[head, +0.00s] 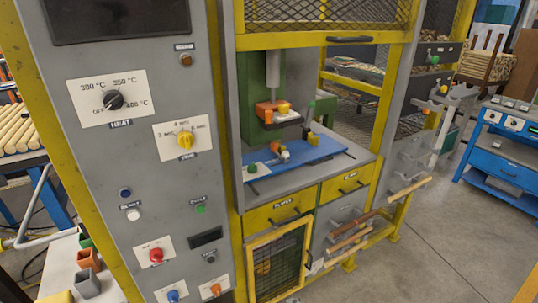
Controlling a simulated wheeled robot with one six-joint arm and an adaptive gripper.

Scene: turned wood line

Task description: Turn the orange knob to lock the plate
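An orange knob (216,289) sits on a small white plate low on the grey control panel, close to the bottom edge of the head view. In the press bay, an orange block (267,106) is under the vertical ram, with a yellow-orange knob (284,108) at its right front. A blue plate (312,152) lies on the grey press bed below, with small green, white and yellow parts on it. I cannot tell from this view which orange part locks a plate. My gripper is not in view.
The grey control panel (150,190) carries a black heat dial (113,99), a yellow time dial (185,140), a red knob (156,255) and a blue knob (173,296). Yellow drawers (280,211) are below the press. Wooden bar handles (408,188) stick out at right. The floor (440,240) there is clear.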

